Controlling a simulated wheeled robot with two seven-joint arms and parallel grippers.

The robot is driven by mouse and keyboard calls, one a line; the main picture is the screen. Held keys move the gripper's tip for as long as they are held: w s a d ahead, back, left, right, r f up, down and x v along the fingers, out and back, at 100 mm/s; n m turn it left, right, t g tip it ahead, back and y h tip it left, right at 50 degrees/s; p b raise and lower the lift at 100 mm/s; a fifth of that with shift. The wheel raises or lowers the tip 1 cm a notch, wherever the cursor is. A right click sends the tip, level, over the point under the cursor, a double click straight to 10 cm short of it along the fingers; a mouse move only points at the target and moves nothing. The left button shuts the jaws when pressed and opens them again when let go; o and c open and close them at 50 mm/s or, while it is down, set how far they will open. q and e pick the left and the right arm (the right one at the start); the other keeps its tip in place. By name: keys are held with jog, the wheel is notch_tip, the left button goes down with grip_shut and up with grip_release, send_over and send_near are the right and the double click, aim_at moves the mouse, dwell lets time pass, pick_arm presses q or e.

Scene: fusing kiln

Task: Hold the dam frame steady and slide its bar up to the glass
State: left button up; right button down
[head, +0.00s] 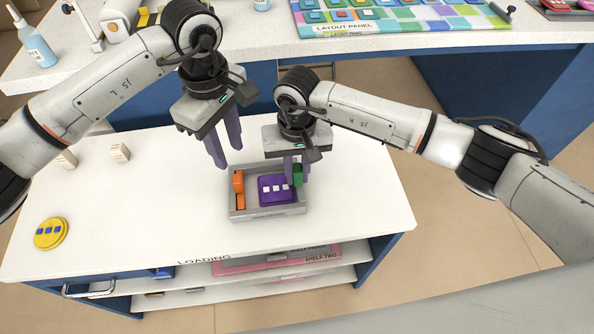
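The dam frame (268,213) is a shallow grey tray on the white table. A purple glass piece (268,200) with a row of small white squares lies inside it. An orange upright part (239,186) stands at the frame's left end. A green part (298,176) stands at its right end, close to the glass. Which of these is the bar is not clear. My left gripper (226,160) is open and empty above and left of the orange part. My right gripper (298,180) reaches down with its fingers either side of the green part; whether they press on it cannot be told.
The table right of the frame is clear. A rear counter holds a layout panel (345,28) and a bottle (35,44). Shelves sit below the front edge.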

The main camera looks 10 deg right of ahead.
aim_at(237, 178)
pick_arm(q)
jog(key=shift+o, duration=1)
notch_tip(237, 178, down, 11)
jog(key=n, duration=2.5)
grip_shut()
